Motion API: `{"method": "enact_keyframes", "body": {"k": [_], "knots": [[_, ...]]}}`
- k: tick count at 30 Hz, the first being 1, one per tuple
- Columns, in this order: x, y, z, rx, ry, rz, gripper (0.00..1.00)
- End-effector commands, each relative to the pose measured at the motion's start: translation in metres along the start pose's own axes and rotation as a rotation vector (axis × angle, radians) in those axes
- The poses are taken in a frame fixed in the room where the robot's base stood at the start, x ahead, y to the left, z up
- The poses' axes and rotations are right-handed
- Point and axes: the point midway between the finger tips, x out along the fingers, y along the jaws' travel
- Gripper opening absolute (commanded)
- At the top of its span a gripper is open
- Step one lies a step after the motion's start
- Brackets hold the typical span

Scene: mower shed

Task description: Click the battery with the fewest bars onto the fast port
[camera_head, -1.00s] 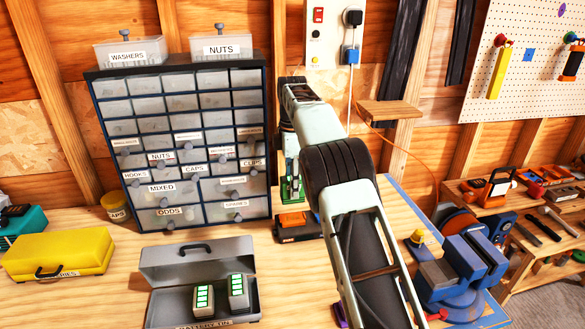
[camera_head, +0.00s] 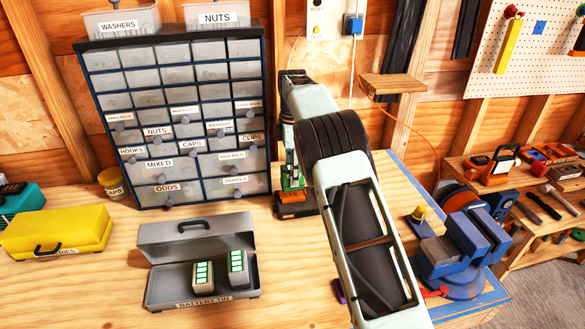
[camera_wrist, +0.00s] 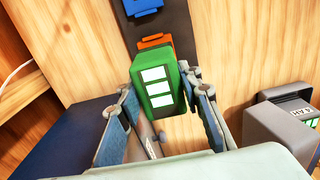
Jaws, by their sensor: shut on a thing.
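My gripper (camera_wrist: 160,88) is shut on a green battery (camera_wrist: 162,105) with three pale panels on its face. The battery also shows in the head view (camera_head: 292,183), partly behind my arm. It is over or at the near end of a dark charger (camera_wrist: 183,28); whether it touches cannot be told. An orange port piece (camera_wrist: 155,41) and a blue one (camera_wrist: 143,7) show beyond the battery. The charger (camera_head: 292,211) stands right of the drawer cabinet in the head view. Two batteries (camera_head: 203,274) (camera_head: 237,262) with several green bars stand in the open grey battery tin (camera_head: 160,290).
A drawer cabinet (camera_head: 128,73) stands behind the tin. A yellow case (camera_head: 55,228) is at left. A blue vise (camera_head: 462,245) is right of my arm. Bare bench lies between tin and arm.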

Motion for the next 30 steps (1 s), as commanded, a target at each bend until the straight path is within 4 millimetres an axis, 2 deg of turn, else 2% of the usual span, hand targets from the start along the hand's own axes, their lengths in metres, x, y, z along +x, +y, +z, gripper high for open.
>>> {"method": "enact_keyframes", "body": {"k": [1, 7, 30], "knots": [[0.0063, 0.0003, -0.0001, 0.000, 0.000, 0.001, 0.04], [0.0128, 0.0003, 0.0003, 0.000, 0.000, 0.002, 0.04], [0.0131, 0.0002, 0.0007, 0.001, -0.001, 0.001, 0.04]]}}
